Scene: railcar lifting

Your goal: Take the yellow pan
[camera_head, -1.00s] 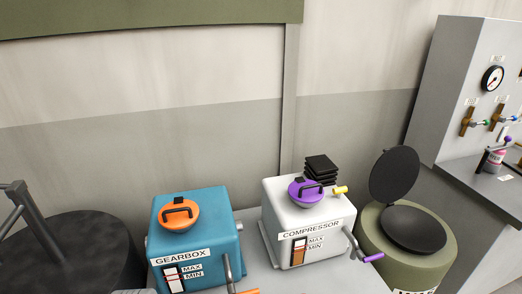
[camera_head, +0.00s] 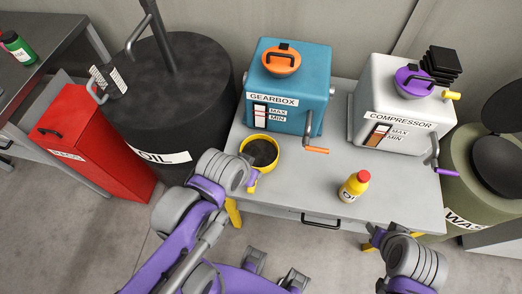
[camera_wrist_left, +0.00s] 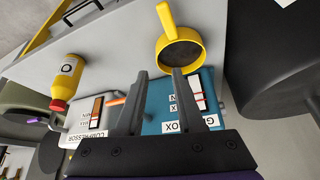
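The yellow pan (camera_head: 262,150) stands on the table's left front part, in front of the gearbox box; its inside is dark. Its handle points to the table's front edge. My left wrist is close to the handle in the head view and hides the gripper's fingers there. In the left wrist view my left gripper (camera_wrist_left: 160,73) is open and empty, its dark fingers pointing towards the pan (camera_wrist_left: 201,49), with the handle (camera_wrist_left: 166,16) beyond them. My right arm is at the front right of the table, and its fingers cannot be made out.
On the grey table (camera_head: 310,180) are the blue gearbox (camera_head: 312,65), the white compressor (camera_head: 385,85) and a yellow oil bottle (camera_head: 353,187). A black oil drum (camera_head: 175,90) and a red bin (camera_head: 90,130) stand left. An olive waste drum (camera_head: 468,195) stands right.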

